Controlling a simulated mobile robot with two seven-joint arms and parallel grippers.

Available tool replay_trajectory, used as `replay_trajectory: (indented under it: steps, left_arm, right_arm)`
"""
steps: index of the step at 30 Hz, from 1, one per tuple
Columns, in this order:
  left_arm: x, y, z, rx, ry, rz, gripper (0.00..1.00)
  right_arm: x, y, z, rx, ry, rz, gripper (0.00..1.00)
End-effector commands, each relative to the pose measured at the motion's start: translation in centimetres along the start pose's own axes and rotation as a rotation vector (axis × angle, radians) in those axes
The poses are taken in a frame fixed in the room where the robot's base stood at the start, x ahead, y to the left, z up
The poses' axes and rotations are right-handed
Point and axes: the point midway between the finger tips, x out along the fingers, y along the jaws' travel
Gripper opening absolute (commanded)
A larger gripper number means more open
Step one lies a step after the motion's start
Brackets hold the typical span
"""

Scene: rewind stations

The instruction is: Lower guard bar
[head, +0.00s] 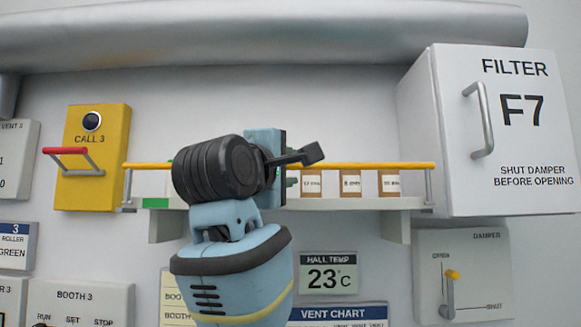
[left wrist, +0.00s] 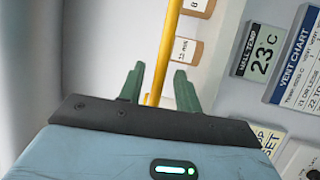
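The guard bar (head: 375,165) is a long yellow rod carried by a grey arm at each end. It runs level above the front of a pale shelf (head: 330,203), across the labelled jars. My left gripper (head: 292,172) is at the bar near its middle; my wrist hides part of the bar in the head view. In the left wrist view the green fingers of the left gripper (left wrist: 159,71) stand apart, with the yellow bar (left wrist: 168,45) running between them. A gap shows beside the bar, so the fingers are not closed on it. My right gripper is not in view.
Brown jars (head: 351,183) with white labels stand on the shelf behind the bar. A yellow call box (head: 95,185) with a red-tipped handle is at left. A white filter cabinet (head: 455,130) juts out at right, above a damper panel (head: 485,270). A pipe (head: 260,35) runs overhead.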

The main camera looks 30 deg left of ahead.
Motion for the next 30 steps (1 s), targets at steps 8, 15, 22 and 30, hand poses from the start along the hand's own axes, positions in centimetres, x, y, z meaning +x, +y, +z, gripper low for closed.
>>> replay_trajectory:
  steps: [8,15,22,30]
  left_arm:
    - [1.39,0.01,0.00,-0.001,0.000,0.000,0.34]
    - [1.39,0.00,0.00,0.000,0.000,0.001,0.27]
    - [1.38,-0.01,0.00,0.000,0.000,0.000,0.00]
    - [1.39,-0.04,0.00,0.000,0.000,0.000,0.00]
  right_arm:
    - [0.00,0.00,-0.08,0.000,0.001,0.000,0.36]
    - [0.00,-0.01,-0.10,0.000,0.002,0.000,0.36]
    - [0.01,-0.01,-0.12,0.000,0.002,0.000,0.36]
    - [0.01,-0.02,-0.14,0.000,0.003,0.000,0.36]
